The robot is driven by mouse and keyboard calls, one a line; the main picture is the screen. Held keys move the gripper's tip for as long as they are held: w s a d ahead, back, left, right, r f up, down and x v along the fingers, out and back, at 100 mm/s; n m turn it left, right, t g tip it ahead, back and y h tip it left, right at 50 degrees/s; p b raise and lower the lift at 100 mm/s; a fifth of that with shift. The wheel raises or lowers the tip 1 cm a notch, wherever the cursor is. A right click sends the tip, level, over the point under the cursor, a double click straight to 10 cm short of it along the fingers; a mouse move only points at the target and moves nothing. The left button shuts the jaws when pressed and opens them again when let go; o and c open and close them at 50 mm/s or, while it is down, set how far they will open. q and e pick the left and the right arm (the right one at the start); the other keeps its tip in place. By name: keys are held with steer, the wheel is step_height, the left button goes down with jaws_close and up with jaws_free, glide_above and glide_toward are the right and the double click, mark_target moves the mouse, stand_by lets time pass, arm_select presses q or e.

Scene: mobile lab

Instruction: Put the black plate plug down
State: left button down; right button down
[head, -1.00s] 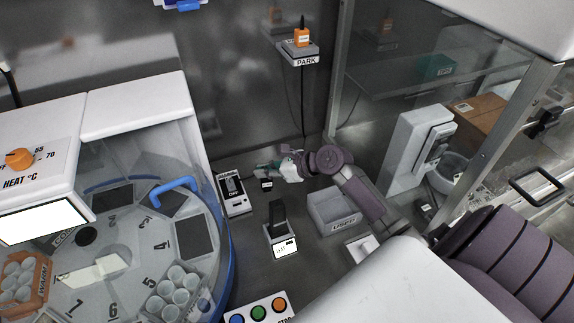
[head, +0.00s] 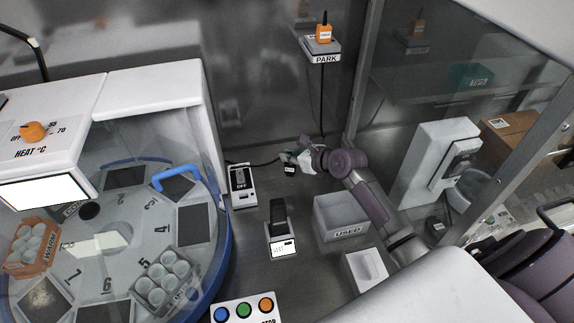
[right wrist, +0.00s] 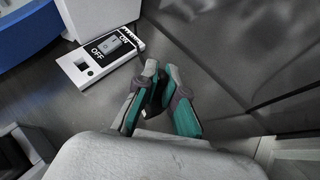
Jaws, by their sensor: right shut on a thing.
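The black plate plug (head: 290,170) shows as a small black block with a pale label in the head view, at the back of the bench, right of the switch box. My right gripper (head: 287,158) is at the plug, its teal fingers shut on it. In the right wrist view the fingers (right wrist: 163,78) close around a dark piece of the plug (right wrist: 156,94), most of which they hide. I cannot tell whether the plug touches the bench. My left gripper is not in view.
A white switch box (head: 242,187) marked OFF stands left of the plug. A grey USED bin (head: 341,232) is in front right, and a black device in a white stand (head: 282,246) is in front. The PARK shelf (head: 323,57) is on the back wall. Bare bench lies between them.

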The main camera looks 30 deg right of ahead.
mark_target(287, 168)
steer(key=shift+w+a+f, duration=0.25)
steer(key=shift+w+f, duration=0.2)
steer(key=shift+w, duration=0.05)
step_height(287, 168, down, 3)
steer(key=shift+f, duration=0.35)
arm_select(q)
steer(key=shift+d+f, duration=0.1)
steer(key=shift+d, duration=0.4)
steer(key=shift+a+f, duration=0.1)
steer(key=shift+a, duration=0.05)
arm_select(e)
steer(key=shift+f, duration=0.25)
steer(key=shift+f, duration=0.35)
steer(key=c, duration=1.3)
jaws_free()
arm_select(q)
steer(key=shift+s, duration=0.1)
